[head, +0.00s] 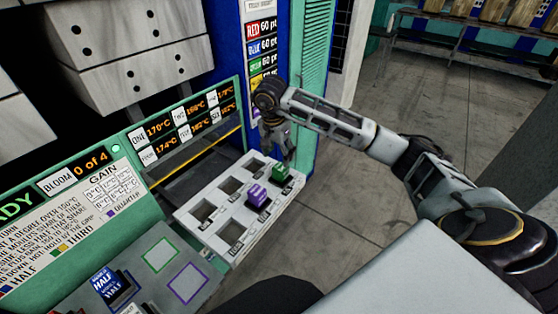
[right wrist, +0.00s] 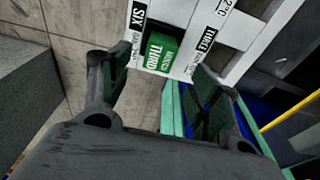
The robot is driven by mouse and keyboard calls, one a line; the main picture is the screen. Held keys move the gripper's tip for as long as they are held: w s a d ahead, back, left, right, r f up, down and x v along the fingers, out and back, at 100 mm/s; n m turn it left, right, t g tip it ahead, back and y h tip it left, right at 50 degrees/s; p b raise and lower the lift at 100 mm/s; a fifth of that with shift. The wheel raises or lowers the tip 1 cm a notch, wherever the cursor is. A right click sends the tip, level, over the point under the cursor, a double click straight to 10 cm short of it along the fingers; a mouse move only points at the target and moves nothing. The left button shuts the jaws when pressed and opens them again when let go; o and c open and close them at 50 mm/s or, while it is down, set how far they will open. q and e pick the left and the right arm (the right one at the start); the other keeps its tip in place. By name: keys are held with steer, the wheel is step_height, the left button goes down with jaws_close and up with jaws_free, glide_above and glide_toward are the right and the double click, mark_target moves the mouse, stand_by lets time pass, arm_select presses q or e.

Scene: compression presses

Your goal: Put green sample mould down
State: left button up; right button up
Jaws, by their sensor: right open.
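The green sample mould (head: 282,173) sits in a slot at the right corner of the white slotted tray (head: 190,217). In the right wrist view the green mould (right wrist: 161,52) shows a "THIRD" label and lies beside the "SIX" label. My right gripper (head: 276,143) is open just above and behind it in the head view. In the right wrist view, its fingers (right wrist: 158,88) are spread apart, with the mould beyond and between their tips. No contact is visible. My left gripper is not in view.
A purple mould (head: 257,197) sits in the tray near the green one; other slots are empty. A blue mould (head: 110,284) stands on the console beside empty green-outlined (head: 160,254) and purple-outlined (head: 187,283) squares. A blue post (head: 298,130) stands close by the right gripper.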

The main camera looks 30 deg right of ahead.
steer(key=shift+s+a+r, duration=0.1)
steer(key=shift+a+r, duration=0.05)
steer(key=shift+r, duration=0.9)
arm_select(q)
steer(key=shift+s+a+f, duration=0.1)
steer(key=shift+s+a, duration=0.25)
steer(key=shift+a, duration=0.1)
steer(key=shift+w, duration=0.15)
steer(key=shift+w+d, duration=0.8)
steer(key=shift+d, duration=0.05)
